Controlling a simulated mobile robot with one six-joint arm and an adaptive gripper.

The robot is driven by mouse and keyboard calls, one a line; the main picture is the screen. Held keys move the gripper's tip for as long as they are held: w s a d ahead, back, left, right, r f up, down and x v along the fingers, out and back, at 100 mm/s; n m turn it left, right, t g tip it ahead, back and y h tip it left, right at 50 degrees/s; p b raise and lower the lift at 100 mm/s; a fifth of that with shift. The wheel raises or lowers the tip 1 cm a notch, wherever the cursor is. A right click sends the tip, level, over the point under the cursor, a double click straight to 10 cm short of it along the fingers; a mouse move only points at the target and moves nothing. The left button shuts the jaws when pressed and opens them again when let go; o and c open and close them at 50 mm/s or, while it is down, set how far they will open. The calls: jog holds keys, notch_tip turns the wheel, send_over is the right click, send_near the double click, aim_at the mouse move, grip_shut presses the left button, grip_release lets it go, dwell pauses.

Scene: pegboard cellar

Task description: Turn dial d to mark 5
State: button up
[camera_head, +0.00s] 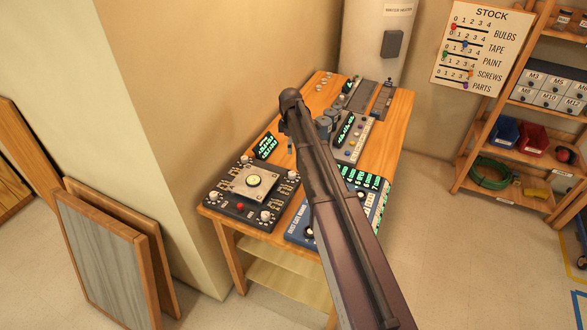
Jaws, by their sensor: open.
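The bench (388,125) carries several control panels. A grey panel (349,152) farther back has small knobs. The lettering is too small to tell which is dial d or where any pointer stands. My arm crosses over the bench; I cannot make out my gripper.
Framed boards (105,262) lean at the left wall. A stock board (482,45) hangs at the back, with a wooden shelf (512,150) of bins at the right. The floor (440,240) between bench and shelf is clear.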

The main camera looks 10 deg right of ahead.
aim_at(292, 173)
jog(key=shift+s+r, duration=0.1)
jog(key=shift+d+f, duration=0.15)
jog(key=shift+f, duration=0.05)
jog(key=shift+f, duration=0.1)
notch_tip(292, 173, down, 13)
jog(key=b, duration=1.3)
jog(key=shift+s+f+b, duration=0.1)
jog(key=shift+f+b, duration=0.1)
jog(key=shift+b, duration=0.2)
grip_shut()
